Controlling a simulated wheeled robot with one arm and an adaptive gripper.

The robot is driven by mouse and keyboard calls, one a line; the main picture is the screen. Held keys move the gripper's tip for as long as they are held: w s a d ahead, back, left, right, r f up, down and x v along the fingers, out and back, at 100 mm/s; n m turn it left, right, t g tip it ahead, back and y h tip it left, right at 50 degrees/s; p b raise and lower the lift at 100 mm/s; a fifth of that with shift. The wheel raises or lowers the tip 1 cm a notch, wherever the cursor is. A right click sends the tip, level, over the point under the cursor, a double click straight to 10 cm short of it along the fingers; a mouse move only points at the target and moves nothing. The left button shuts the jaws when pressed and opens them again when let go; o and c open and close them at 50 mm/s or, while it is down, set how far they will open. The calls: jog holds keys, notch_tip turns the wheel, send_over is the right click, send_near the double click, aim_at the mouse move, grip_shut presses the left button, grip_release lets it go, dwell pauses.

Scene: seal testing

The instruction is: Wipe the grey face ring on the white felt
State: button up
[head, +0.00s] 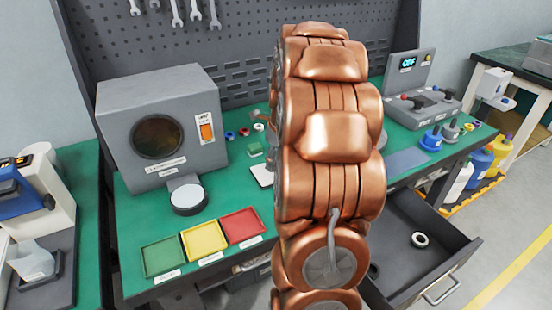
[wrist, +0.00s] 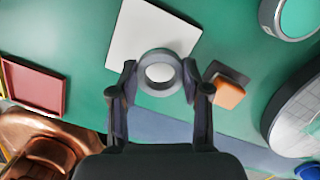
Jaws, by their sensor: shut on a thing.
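The grey face ring (wrist: 160,53) shows in the wrist view between the two fingertips of my gripper (wrist: 159,74). My gripper is shut on it, with a finger on each side. The white felt (wrist: 143,28) is a flat square on the green bench, and the ring overlaps its lower right part in this view. I cannot tell whether the ring touches the felt or is just above it. In the head view only a left part of the felt (head: 261,174) shows. My copper arm hides the rest of it, along with my gripper and the held ring.
Green, yellow and red trays (head: 241,225) line the bench front. A grey box (head: 162,125) with a round dark window stands at the left. An orange block (wrist: 229,95) lies near my right finger. An open drawer (head: 405,270) juts out at the lower right, holding a ring.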

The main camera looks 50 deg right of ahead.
jog(key=shift+f, duration=0.1)
jog(key=shift+f, duration=0.8)
jog(key=o, duration=1)
jog(key=shift+o, duration=0.2)
jog(key=shift+r, duration=0.1)
jog(key=shift+c, duration=0.2)
jog(key=c, duration=0.9)
jog(key=shift+r, duration=0.15)
